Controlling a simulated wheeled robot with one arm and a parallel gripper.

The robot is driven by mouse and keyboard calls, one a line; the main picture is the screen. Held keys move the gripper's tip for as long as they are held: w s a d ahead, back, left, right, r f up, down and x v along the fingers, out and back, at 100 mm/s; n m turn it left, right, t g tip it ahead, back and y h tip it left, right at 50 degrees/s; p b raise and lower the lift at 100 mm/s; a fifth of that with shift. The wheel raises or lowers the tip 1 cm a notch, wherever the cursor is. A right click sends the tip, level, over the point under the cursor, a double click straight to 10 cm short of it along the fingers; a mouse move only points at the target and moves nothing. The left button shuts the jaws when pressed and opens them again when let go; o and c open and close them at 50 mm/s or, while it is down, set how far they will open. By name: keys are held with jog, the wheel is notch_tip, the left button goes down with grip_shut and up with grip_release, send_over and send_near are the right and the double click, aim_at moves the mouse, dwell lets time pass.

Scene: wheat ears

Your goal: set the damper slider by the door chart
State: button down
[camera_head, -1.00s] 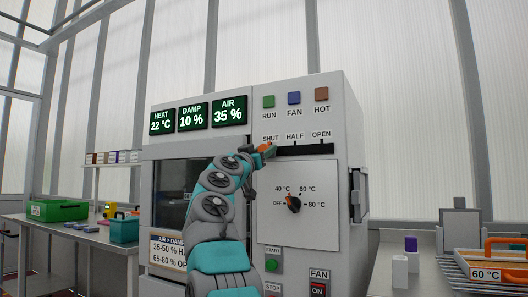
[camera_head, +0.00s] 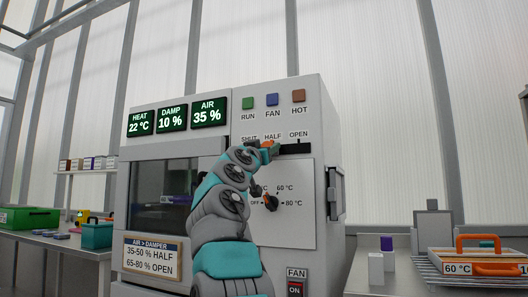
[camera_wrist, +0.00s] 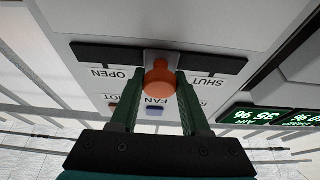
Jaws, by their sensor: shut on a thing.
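The damper slider's orange knob (camera_wrist: 160,80) sits near the middle of its dark slot (camera_wrist: 105,55), between the OPEN and SHUT labels in the wrist view. My gripper (camera_head: 267,147) is shut on the knob, one finger on each side. In the head view it stands below the HALF label (camera_head: 272,137), and bare slot (camera_head: 296,148) runs on toward OPEN. The door chart (camera_head: 152,257) reads AIR > DAMPER, 35-50 % HALF, 65-80 % OPEN. The AIR display (camera_head: 208,113) reads 35 %, and the DAMP display (camera_head: 171,119) 10 %.
A temperature dial (camera_head: 272,203) sits below the slot, partly behind my arm. RUN, FAN and HOT lamps (camera_head: 273,100) are above it. A door handle (camera_head: 335,193) sticks out at the cabinet's right. Side benches hold a green box (camera_head: 28,218) and a tray with orange handles (camera_head: 480,252).

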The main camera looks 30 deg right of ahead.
jog(key=shift+c, duration=1.9)
grip_release()
jog(key=b+v, duration=0.6)
jog(key=v, duration=0.1)
jog(key=shift+s+a+f, duration=0.2)
jog(key=shift+a+f, duration=0.05)
jog(key=shift+a, duration=0.05)
